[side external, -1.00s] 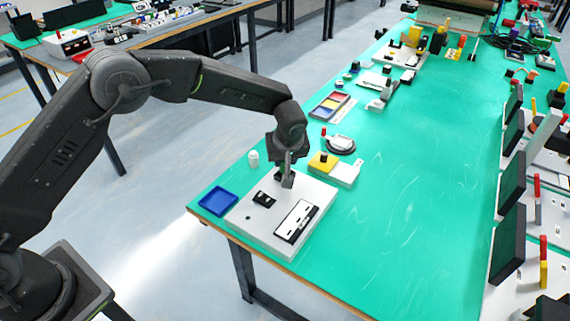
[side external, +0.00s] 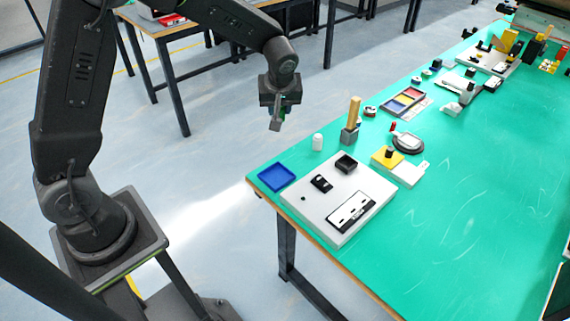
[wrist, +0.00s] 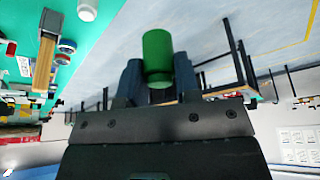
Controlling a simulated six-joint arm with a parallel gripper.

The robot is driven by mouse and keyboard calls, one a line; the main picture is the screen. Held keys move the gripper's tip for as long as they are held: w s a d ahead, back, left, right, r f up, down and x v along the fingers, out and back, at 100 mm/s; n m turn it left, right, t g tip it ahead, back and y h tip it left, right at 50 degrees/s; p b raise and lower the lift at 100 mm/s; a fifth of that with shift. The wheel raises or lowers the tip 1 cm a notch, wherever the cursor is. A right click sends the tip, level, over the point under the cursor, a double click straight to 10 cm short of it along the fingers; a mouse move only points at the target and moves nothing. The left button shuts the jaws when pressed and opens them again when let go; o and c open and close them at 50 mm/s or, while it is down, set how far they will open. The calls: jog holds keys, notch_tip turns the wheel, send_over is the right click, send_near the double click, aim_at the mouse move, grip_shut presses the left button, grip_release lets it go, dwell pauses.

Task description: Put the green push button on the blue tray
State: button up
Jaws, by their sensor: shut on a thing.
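The green push button (wrist: 157,52) shows as a green cylinder between the fingers of my gripper (wrist: 156,78) in the wrist view. My gripper (side external: 277,118) is shut on it, raised in the air above and beyond the tray's left end of the table in the side view. Only a bit of green shows there, at the fingers. The blue tray (side external: 277,177) lies flat and empty at the near left corner of the green table. My gripper is well apart from the tray.
A white cylinder (side external: 317,142) and a wooden upright piece on a grey base (side external: 350,130) stand behind. The yellow and white block (side external: 398,166) is further right.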

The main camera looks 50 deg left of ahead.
jog(key=s+a+f+n+g, duration=0.1)
jog(key=s+a, duration=0.2)
jog(key=s, duration=0.2)
jog(key=s+a+f+n, duration=0.1)
jog(key=s+a+n, duration=0.1)
jog(key=s, duration=0.3)
send_over(275, 172)
jog(key=d, duration=0.2)
jog(key=f, duration=0.4)
jog(key=s+f, duration=0.1)
jog(key=f, duration=0.2)
jog(key=shift+a, duration=0.15)
jog(key=shift+f, duration=1.95)
jog(key=o, duration=1)
jog(key=shift+f, duration=0.1)
jog(key=shift+o, duration=0.2)
